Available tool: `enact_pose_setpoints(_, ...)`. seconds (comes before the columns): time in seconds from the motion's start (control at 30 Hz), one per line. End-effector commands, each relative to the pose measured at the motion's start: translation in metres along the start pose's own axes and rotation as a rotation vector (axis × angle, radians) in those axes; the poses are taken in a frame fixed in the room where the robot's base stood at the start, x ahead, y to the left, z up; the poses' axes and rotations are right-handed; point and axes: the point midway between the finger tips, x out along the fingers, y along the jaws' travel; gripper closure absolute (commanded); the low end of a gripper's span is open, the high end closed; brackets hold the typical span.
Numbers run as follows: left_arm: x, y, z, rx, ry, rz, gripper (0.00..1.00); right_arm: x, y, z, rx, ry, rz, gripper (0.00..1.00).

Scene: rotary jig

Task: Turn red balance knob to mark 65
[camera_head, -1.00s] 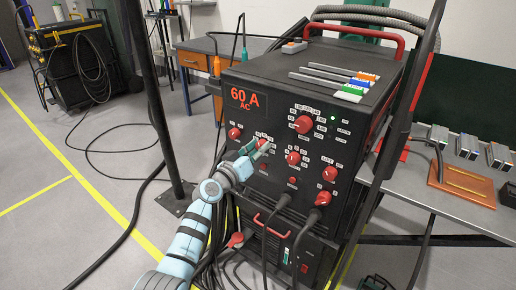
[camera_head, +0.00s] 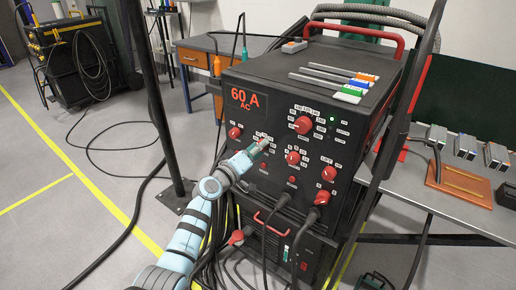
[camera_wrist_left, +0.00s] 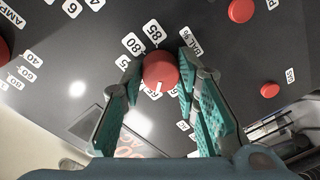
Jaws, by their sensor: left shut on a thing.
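The red balance knob (camera_wrist_left: 160,70) sits in the middle of the left wrist view, beside a "BAL %" label. Labels 85 and 80 show around its upper edge; others are partly hidden by my fingers. Its white pointer line is on the side toward my gripper. My left gripper (camera_wrist_left: 158,84) has one teal finger on each side of the knob and is shut on it. In the head view my left gripper (camera_head: 258,148) reaches the left middle of the black front panel and covers most of the knob. My right gripper is not in view.
The black welding machine (camera_head: 338,125) carries other red knobs, including a large upper one (camera_head: 303,125) and a lower right one (camera_head: 322,198). Cables (camera_head: 277,222) hang below the panel. A dark post (camera_head: 158,100) stands left of my arm. A grey bench (camera_head: 455,205) is at right.

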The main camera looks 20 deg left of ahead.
Motion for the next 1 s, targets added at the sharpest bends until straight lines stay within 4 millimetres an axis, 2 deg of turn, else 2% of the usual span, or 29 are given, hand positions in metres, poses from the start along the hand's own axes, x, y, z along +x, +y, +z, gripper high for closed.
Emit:
enact_pose_setpoints(0.23,0.000,-0.001,0.000,0.001,0.000,-0.001,0.99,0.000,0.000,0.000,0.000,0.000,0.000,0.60)
enact_pose_setpoints(0.27,0.000,-0.001,0.000,0.001,0.000,-0.001,0.67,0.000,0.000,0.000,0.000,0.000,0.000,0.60)
enact_pose_setpoints(0.37,0.000,-0.001,0.000,0.001,0.000,-0.001,0.51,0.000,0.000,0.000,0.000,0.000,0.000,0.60)
enact_pose_setpoints(0.67,-0.001,0.000,0.000,0.002,0.000,0.000,0.51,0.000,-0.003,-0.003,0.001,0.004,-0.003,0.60)
enact_pose_setpoints(0.77,-0.010,-0.001,0.000,0.002,-0.001,0.000,0.51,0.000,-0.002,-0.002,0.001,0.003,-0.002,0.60)
enact_pose_setpoints(0.87,-0.030,-0.001,0.000,0.005,0.001,-0.001,0.51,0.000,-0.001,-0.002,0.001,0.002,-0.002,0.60)
enact_pose_setpoints(1.0,-0.071,-0.002,0.001,0.006,-0.001,-0.002,0.51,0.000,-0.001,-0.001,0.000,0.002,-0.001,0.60)
